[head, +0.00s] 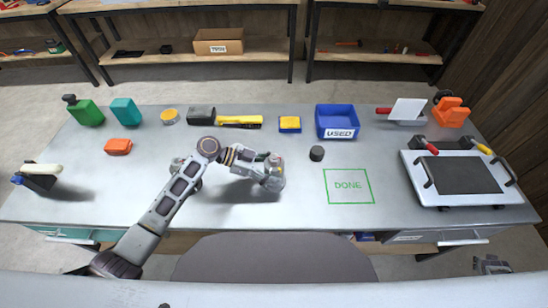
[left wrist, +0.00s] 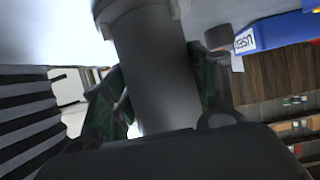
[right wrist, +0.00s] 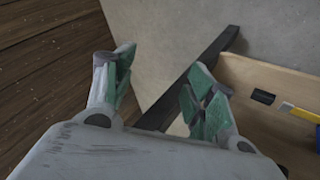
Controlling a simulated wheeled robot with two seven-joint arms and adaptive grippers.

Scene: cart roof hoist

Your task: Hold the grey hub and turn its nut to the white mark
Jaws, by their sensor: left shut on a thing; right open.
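My left gripper (head: 268,176) is shut on the grey hub (head: 275,163) above the middle of the table. In the left wrist view the hub (left wrist: 155,75) is a thick grey cylinder between green-padded fingers, with a wider collar at its far end. The nut and the white mark cannot be made out. My right gripper (right wrist: 160,85) is open and empty in the right wrist view, away from the hub and facing floor and a shelf. In the head view it shows small at the lower right (head: 490,264).
The blue USED bin (head: 337,122), a small dark cylinder (head: 317,153) and the green DONE square (head: 348,186) lie right of the hub. A framed panel (head: 430,196) lies at the right end. Bottles, a yellow-handled tool (head: 240,121) and boxes line the back. The front middle is clear.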

